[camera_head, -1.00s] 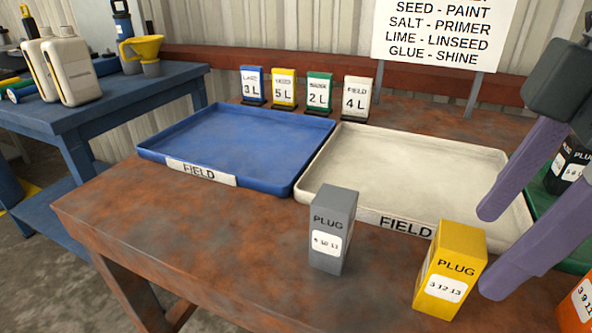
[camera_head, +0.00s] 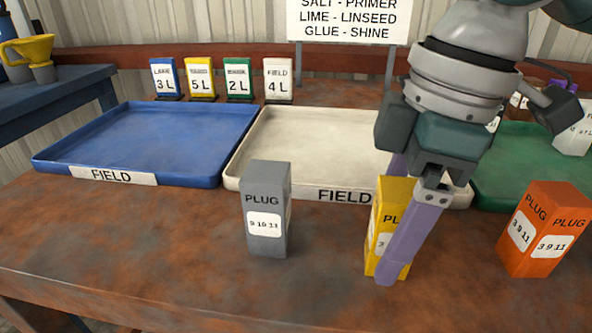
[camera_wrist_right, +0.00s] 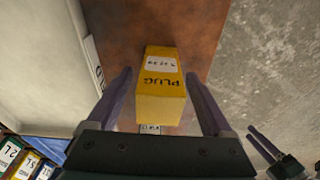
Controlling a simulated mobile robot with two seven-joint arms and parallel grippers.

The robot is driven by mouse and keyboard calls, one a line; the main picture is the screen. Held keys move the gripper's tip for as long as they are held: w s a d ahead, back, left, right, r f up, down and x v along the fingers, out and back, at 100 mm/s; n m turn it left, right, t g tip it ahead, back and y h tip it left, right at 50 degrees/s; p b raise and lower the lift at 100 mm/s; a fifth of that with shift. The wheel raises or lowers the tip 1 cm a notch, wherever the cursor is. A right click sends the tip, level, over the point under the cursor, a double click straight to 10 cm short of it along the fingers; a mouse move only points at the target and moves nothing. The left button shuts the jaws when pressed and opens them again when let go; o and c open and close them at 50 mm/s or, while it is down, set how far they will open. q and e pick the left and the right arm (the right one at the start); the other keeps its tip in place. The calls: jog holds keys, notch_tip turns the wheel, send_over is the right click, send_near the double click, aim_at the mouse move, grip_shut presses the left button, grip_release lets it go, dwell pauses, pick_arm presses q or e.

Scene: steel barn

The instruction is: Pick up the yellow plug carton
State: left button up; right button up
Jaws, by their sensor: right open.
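The yellow plug carton (camera_head: 393,204) stands upright on the rusty table, in front of the cream tray. My right gripper (camera_head: 393,222) is open around it: one purple finger crosses in front of the carton and hides part of its label, the other is behind it. In the right wrist view the carton (camera_wrist_right: 160,85) lies between the two spread fingers (camera_wrist_right: 159,74), with a visible gap on each side. My left gripper (camera_wrist_right: 272,148) shows small at the lower right of the right wrist view; its opening is unclear.
A grey plug carton (camera_head: 265,212) stands left of the yellow one, an orange plug carton (camera_head: 543,230) to the right. Behind are a blue tray (camera_head: 200,183), the cream tray (camera_head: 233,178) and a green tray (camera_head: 490,192). The table front is clear.

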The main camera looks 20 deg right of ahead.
grip_shut()
dwell(0.7)
